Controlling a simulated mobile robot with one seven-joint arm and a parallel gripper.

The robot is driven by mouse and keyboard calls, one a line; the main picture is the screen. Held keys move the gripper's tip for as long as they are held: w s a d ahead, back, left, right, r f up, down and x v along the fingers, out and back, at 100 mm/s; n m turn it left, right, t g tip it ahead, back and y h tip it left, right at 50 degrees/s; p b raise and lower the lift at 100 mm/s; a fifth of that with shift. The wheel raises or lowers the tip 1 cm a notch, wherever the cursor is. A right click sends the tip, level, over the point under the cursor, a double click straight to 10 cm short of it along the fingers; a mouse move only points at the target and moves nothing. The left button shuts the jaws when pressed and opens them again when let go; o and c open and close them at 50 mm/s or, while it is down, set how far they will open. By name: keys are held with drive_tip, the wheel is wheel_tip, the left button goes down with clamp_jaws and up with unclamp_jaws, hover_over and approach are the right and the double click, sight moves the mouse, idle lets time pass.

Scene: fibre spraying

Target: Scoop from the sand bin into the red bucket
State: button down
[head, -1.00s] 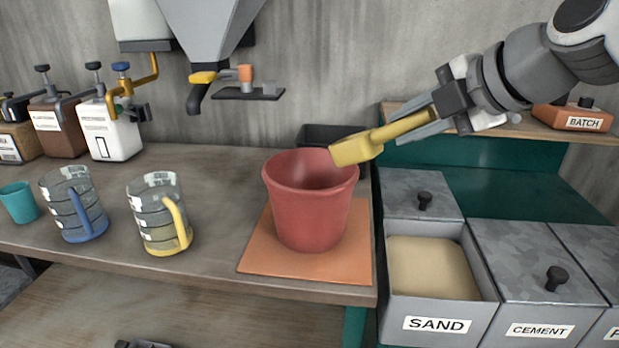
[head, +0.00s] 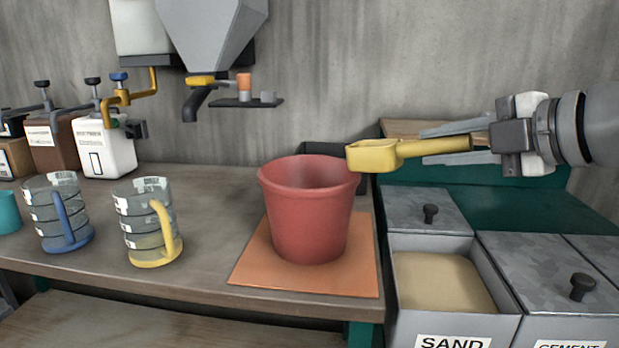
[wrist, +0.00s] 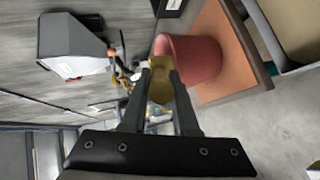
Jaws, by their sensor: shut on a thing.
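My gripper (head: 458,145) is shut on the handle of a yellow scoop (head: 373,157). The scoop is held about level, with its head just right of and slightly above the rim of the red bucket (head: 308,215). I cannot see whether it holds sand. The bucket stands upright on an orange mat (head: 255,270); its inside bottom is hidden. The sand bin (head: 440,280) is open, with pale sand in it, below and right of the scoop. In the wrist view the scoop (wrist: 160,85) is between the fingers, and the bucket (wrist: 198,60) is beside its head.
A cement bin (head: 545,270) with a black-knobbed lid adjoins the sand bin. A blue-handled jug (head: 62,210) and a yellow-handled jug (head: 145,220) stand left of the bucket. A grey hopper (head: 212,35) with a spout hangs above the bench at the back.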

wheel_tip(320, 180, down, 6)
drive_tip(key=s+d+t+y, duration=0.1)
drive_tip(key=shift+s+d+r+m+t, duration=0.2)
drive_tip(key=shift+d+m+t, duration=0.1)
drive_tip(key=shift+t, duration=0.1)
